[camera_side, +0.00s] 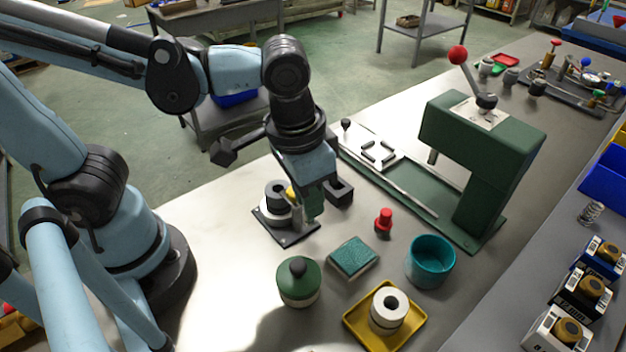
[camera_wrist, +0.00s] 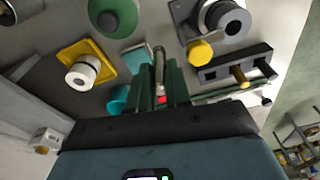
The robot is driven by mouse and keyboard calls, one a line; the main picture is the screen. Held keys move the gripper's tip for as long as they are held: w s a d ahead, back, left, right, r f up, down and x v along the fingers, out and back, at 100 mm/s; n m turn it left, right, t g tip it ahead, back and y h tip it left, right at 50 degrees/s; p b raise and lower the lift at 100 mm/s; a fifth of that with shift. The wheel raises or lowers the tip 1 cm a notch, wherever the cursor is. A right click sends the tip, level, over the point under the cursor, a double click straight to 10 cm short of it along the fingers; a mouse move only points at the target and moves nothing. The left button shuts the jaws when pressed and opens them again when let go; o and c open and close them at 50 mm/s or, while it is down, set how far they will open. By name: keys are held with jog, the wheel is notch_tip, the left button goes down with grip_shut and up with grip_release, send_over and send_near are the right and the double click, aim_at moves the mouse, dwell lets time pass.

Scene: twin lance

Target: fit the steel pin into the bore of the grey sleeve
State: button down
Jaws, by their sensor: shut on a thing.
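My gripper (camera_wrist: 163,85) is shut on the steel pin (camera_wrist: 159,62), which sticks out beyond the green fingers in the wrist view. The sleeve stands in a pale collar on a dark square base plate (camera_side: 290,239). In the wrist view the sleeve (camera_wrist: 234,22) shows its dark bore at the upper right. The pin is apart from the sleeve, to its left in that view.
A yellow tray (camera_side: 351,323) with a white ring (camera_side: 389,308), a green jar (camera_side: 298,284), a green pad (camera_side: 353,257), a teal cup (camera_side: 430,262) and a red knob (camera_side: 383,221) stand nearby. A green press (camera_side: 480,150) stands right. Clear bench lies at the front left.

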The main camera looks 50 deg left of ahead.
aim_at(308, 223)
jog(key=shift+f, duration=3.9)
jog(key=c, duration=1.3)
grip_release()
jog(key=shift+f, duration=0.15)
jog(key=shift+c, duration=0.2)
jog(key=shift+s+r, duration=0.7)
jog(key=shift+r, duration=5.3)
jog(key=w+a+f+n+t, duration=0.1)
jog(key=w+a+t, duration=0.1)
jog(key=a, duration=0.4)
jog(key=shift+w+t+h, duration=0.3)
jog(key=shift+w, duration=0.55)
jog(key=shift+o, duration=1.2)
jog(key=w+a+n+t, duration=0.1)
jog(key=w+a+t, duration=0.1)
jog(key=a, duration=0.4)
jog(key=shift+w+a+f+t+y, duration=0.2)
jog(key=shift+w+a+t+y, duration=0.1)
jog(key=shift+a+t+y, duration=0.15)
jog(key=shift+o, duration=0.7)
